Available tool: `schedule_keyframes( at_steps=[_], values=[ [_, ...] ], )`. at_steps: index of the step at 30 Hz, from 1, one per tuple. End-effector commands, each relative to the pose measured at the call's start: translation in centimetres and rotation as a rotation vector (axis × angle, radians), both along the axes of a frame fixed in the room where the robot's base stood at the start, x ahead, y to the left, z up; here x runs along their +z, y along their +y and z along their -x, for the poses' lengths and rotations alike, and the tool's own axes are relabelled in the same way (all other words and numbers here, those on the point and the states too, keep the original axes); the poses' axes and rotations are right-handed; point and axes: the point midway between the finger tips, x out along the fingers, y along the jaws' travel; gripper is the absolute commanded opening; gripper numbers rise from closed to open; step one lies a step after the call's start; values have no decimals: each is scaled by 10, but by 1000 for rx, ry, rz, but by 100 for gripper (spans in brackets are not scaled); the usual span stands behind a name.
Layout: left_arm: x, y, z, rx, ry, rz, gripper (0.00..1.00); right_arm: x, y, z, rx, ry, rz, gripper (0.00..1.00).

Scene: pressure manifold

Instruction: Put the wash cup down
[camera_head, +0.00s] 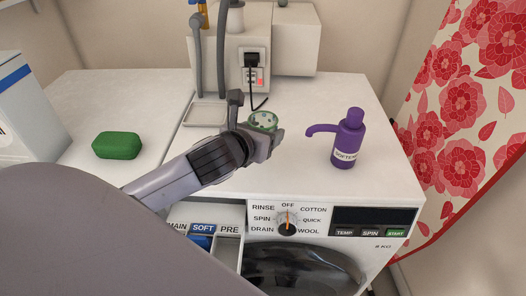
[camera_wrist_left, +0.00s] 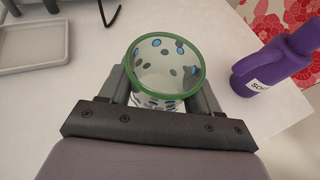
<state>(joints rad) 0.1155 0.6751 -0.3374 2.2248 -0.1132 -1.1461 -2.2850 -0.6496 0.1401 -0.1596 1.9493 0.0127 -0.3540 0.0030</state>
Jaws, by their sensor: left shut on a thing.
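The wash cup (camera_head: 263,120) is clear with blue and grey dots and a green rim. It also shows in the left wrist view (camera_wrist_left: 165,68), where it sits between the two fingers of my left gripper (camera_wrist_left: 162,90), which is shut on it. In the head view my left gripper (camera_head: 262,132) and the cup are over the washing machine's white top (camera_head: 300,165). The cup looks upright and its inside looks empty. The gripper hides its lower part, and I cannot tell whether its base touches the top. My right gripper is not in view.
A purple softener bottle (camera_head: 349,140) stands to the right of the cup. A shallow grey tray (camera_head: 205,113) lies to the left, before a white box with a plug and hoses (camera_head: 232,60). A green block (camera_head: 117,145) is on the left counter.

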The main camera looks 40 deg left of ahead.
Motion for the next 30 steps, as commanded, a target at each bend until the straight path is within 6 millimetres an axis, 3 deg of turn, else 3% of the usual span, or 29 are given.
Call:
schedule_keyframes(
  at_steps=[10,23,24,26,30],
  values=[
    [-44,0,0,1,1,0,33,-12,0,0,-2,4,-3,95],
    [-49,0,0,1,0,-1,33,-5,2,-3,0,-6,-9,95],
    [-50,0,0,1,0,-1,66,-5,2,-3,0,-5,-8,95],
    [-50,0,0,1,-1,-1,85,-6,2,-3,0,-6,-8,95],
    [-49,0,0,1,-1,-1,88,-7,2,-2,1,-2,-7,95]
  ],
)
